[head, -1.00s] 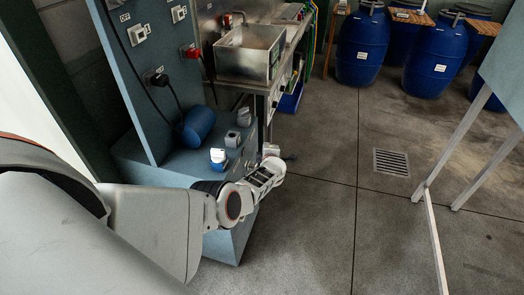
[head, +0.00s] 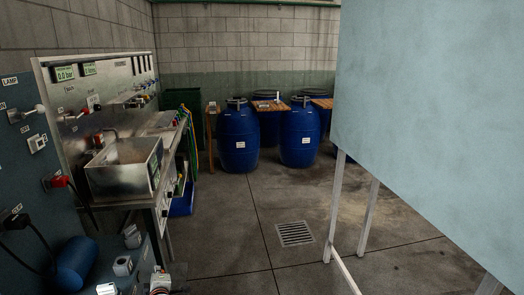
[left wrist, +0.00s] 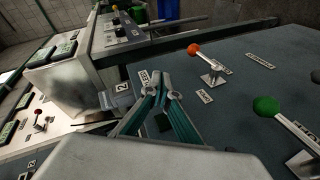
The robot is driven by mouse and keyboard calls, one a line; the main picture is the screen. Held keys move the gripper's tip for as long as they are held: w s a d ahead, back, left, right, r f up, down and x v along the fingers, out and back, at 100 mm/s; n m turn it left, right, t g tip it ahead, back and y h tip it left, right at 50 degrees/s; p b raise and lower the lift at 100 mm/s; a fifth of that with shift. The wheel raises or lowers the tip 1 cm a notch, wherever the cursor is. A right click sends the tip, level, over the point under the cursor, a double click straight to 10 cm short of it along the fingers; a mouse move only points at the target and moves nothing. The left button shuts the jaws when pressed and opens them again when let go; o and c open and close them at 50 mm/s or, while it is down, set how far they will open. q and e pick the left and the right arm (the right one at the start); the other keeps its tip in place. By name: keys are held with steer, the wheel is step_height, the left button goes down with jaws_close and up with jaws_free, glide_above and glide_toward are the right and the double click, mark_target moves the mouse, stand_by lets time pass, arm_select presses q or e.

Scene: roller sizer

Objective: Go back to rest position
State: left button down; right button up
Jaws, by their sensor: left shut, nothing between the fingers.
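My left gripper (left wrist: 161,80) shows in the left wrist view, its teal-grey fingers drawn together with nothing between them. It is in front of a dark panel (left wrist: 235,110) that carries an orange-knobbed lever (left wrist: 194,49) and a green-knobbed lever (left wrist: 266,106). I cannot tell whether the fingers touch the panel. In the head view only a small white part of my left arm shows at the bottom edge, left of the middle. My right gripper is in neither view.
At left in the head view stand a blue-grey panel (head: 30,160) and a steel bench with a metal sink (head: 125,170). Blue barrels (head: 238,140) stand at the back. A large pale-blue board (head: 430,110) on white legs fills the right. The middle floor with a drain (head: 295,233) is clear.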

arm_select(q)
steer(key=s+d+f+m+h, duration=0.2)
steer(key=s+d+m, duration=0.1)
steer(key=s+m, duration=0.3)
steer(key=s+d+f+m+t+h, duration=0.1)
steer(key=s+d+f+m+h, duration=0.2)
steer(key=s, duration=0.5)
steer(key=s+d+f+m+h, duration=0.1)
steer(key=s+d+m, duration=0.2)
steer(key=s+m, duration=0.35)
steer(key=s+d+m+g+h, duration=0.1)
steer(key=s+d+m, duration=0.1)
steer(key=s, duration=0.5)
steer(key=s+d+r+m+g+h, duration=0.1)
steer(key=s+d+m, duration=0.2)
steer(key=s+d, duration=0.2)
steer(key=s+d+m+g, duration=0.1)
steer(key=s+d+m, duration=0.1)
steer(key=s, duration=0.7)
steer(key=shift+d+r+m+h, duration=0.2)
steer(key=shift+d+m+h, duration=0.2)
steer(key=shift+d, duration=0.45)
